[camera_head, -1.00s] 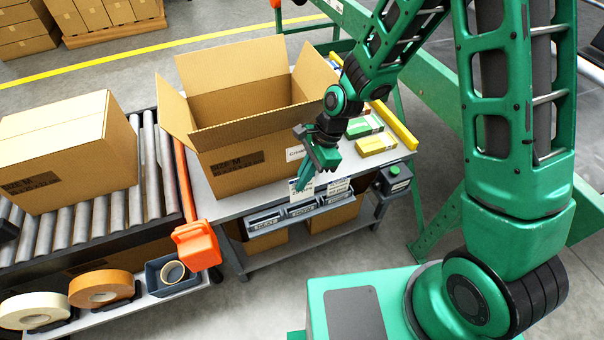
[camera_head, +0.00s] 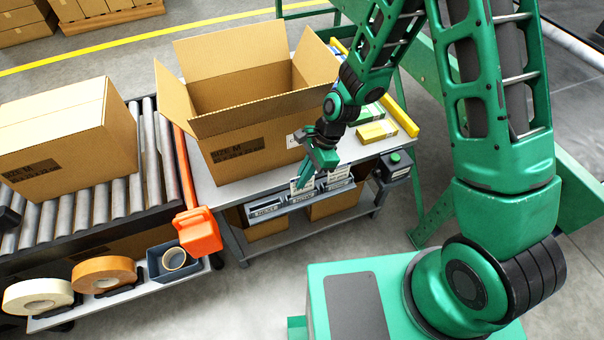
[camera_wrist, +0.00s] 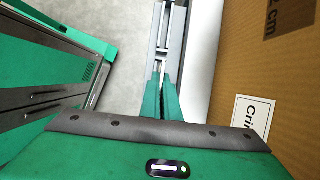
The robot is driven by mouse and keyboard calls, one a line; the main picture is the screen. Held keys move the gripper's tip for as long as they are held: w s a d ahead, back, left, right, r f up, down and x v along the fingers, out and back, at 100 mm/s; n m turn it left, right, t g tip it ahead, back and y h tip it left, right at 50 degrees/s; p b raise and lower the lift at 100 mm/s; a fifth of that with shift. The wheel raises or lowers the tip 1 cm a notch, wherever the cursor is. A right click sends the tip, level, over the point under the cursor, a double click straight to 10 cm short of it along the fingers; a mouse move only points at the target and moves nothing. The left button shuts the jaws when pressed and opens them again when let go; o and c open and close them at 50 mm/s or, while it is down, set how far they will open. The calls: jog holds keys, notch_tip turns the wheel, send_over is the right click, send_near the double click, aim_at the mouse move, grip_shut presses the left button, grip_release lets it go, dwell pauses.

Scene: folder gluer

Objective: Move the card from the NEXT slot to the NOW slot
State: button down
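The grey slot rack (camera_head: 267,209) runs along the front edge of the packing table. One white card (camera_head: 299,187) stands at its middle slot and another white card (camera_head: 339,173) at its right slot. The left slot shows no upright card. The slot labels are too small to read. My gripper (camera_head: 307,180) points down at the middle card, its green fingers overlapping it in the head view. In the wrist view the fingers (camera_wrist: 162,95) are close together with a narrow gap, with the rack (camera_wrist: 167,30) beyond. Whether they grip the card is not clear.
A large open carton (camera_head: 245,150) stands on the table right behind the rack; its wall is close beside my gripper in the wrist view. Yellow and green small boxes (camera_head: 376,131) lie to the right. An orange post (camera_head: 198,230) and roller conveyor (camera_head: 135,165) are left.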

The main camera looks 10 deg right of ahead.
jog(key=shift+f, duration=0.2)
jog(key=c, duration=1.9)
grip_release()
jog(key=shift+c, duration=0.2)
jog(key=v, duration=1)
jog(key=shift+r, duration=0.4)
jog(key=shift+w+d, duration=0.15)
